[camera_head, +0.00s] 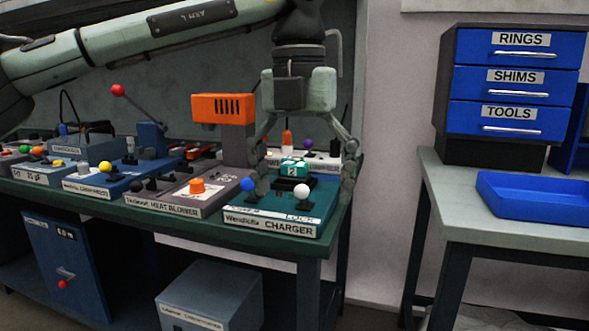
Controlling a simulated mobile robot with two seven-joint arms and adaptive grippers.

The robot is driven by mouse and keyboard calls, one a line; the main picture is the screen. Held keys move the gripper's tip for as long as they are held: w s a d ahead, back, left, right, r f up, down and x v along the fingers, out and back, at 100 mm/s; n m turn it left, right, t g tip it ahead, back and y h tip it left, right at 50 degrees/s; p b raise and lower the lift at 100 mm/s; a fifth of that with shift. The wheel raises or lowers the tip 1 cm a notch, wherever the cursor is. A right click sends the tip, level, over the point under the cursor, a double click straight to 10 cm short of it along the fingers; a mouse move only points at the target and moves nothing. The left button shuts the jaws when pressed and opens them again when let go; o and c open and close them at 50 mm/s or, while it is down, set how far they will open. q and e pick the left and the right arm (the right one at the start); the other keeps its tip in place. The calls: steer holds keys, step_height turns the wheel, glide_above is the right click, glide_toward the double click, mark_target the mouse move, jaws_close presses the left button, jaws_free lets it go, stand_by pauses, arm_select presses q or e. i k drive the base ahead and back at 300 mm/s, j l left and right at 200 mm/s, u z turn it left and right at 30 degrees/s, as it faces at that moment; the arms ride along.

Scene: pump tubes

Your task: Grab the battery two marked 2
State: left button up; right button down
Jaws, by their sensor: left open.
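The battery marked 2 (294,169) is a small teal block with a white label. It sits in the black dock on top of the teal charger (272,222), at the right end of the left bench. My left gripper (305,192) hangs pointing down over the charger with its fingers spread wide. One finger is to the left of the battery and the other to its right, with gaps between them and it. The gripper is open and holds nothing. My right gripper is not in view.
The charger has a blue knob (247,185) and a white knob (303,191) in front of the battery. The orange-topped heat blower (223,108) stands close on the left. A right-hand table holds a drawer unit (511,88) and an empty blue tray (530,200).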

mark_target(296, 174)
steer(key=i, duration=1.1)
